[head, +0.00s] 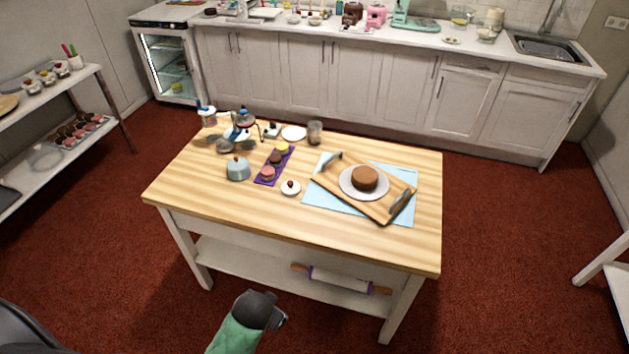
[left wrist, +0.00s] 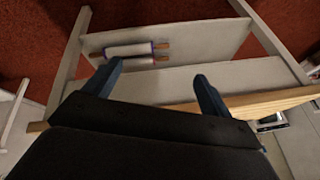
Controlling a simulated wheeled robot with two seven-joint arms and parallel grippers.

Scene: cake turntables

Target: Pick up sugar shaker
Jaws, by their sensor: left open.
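A small greyish, see-through cylinder (head: 315,132) stands upright at the back edge of the wooden table (head: 330,230); it looks like the sugar shaker, but it is too small to be sure. My left gripper (head: 279,312) is low in front of the table, well away from the shaker. In the left wrist view its two blue fingers (left wrist: 158,84) are spread with nothing between them. The shaker does not show in that view. My right gripper is not in view.
A cutting board (head: 378,207) with a plated cake (head: 364,178) lies on a blue mat. Left of it are a purple tray (head: 266,179) of cakes, a blue-grey dome (head: 238,168) and a white plate (head: 293,133). A rolling pin (head: 340,281) lies on the lower shelf.

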